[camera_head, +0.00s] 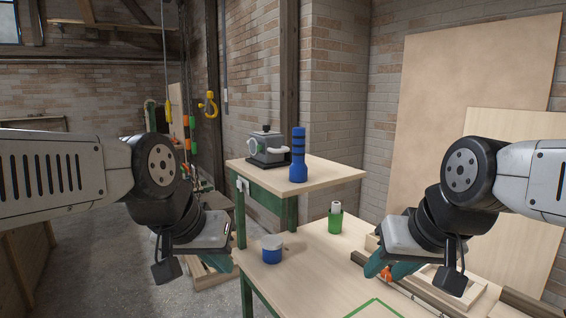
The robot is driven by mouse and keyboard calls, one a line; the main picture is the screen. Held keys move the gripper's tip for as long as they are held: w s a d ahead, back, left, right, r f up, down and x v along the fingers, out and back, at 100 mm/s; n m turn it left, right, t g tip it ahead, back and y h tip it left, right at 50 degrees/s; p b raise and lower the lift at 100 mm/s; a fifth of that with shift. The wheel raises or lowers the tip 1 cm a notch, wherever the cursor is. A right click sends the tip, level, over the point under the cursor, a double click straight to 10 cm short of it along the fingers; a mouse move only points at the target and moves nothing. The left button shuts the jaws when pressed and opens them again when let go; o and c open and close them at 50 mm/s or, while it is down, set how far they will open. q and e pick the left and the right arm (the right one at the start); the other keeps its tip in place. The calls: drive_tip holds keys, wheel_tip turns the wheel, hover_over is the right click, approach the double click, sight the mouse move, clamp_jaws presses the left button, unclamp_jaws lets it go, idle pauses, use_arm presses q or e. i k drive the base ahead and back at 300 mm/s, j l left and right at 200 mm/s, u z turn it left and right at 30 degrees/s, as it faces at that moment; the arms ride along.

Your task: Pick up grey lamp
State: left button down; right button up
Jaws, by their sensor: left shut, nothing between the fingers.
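A grey box-shaped device (267,146) with a round front and a dark knob on top stands on a black base on the raised bench. It may be the grey lamp; I cannot tell for sure. A blue flashlight-like thing (298,158) stands upright to its right, nearer the bench's front. My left gripper (222,263) is shut and empty, low beside the bench's left edge, well below and apart from the grey device. My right gripper (387,268) points down over the lower bench near an orange part (386,274); whether it holds it is unclear.
The raised bench top (335,172) stands above the lower bench (318,268). A blue-and-grey cup (271,251) and a green can (335,218) stand on the lower bench. Wooden frames (478,296) and rails lie at right. A yellow hook (209,104) hangs at the back.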

sight(272, 143)
drive_tip(key=i+j+z, duration=0.1)
drive_tip(key=j, duration=0.35)
drive_tip(key=i+j+z, duration=0.1)
drive_tip(key=j, duration=0.3)
drive_tip(key=i+j+z, duration=0.1)
drive_tip(key=j, duration=0.35)
drive_tip(key=i+j+z, duration=0.1)
drive_tip(key=j, duration=0.35)
